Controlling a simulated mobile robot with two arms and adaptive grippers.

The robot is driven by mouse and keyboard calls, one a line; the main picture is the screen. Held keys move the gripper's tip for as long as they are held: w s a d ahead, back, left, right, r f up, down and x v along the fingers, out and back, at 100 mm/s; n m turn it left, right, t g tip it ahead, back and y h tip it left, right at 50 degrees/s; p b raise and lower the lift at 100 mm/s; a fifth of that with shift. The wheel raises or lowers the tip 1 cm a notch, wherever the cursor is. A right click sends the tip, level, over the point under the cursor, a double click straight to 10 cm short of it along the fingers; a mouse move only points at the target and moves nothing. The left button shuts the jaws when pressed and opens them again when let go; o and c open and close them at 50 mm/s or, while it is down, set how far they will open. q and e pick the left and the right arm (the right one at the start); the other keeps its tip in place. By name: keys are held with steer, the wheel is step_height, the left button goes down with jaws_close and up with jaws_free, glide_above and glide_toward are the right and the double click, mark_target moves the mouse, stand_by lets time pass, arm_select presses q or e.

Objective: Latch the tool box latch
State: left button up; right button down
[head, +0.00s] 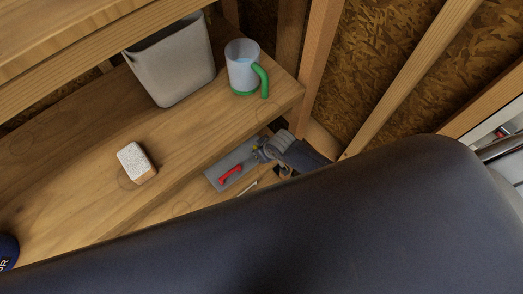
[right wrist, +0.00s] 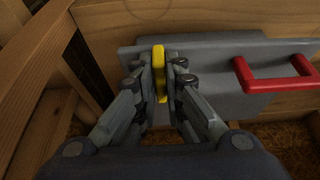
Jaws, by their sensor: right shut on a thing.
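The grey tool box (head: 232,162) lies on the lower shelf in the head view, with a red handle (head: 230,175). It also shows in the right wrist view (right wrist: 212,65), with its red handle (right wrist: 275,84) to the right. The yellow latch (right wrist: 159,74) stands upright near the left end of the box. My right gripper (right wrist: 159,82) is shut on the latch, one finger on each side of it. In the head view the right gripper (head: 262,152) is at the right end of the box. How the latch meets the box is partly hidden by the fingers. My left gripper is not in view.
On the upper shelf (head: 200,112) stand a grey bin (head: 172,65), a mug with a green handle (head: 242,68) and a small white-topped block (head: 135,161). A wooden post (head: 322,60) rises close to the right gripper. My arm covers the lower right of the head view.

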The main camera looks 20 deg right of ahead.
stand_by(0.4)
steer(key=c, duration=1.7)
jaws_free()
steer(key=shift+r, duration=0.1)
steer(key=v, duration=1.1)
steer(key=shift+s+r, duration=0.2)
steer(key=shift+r, duration=0.15)
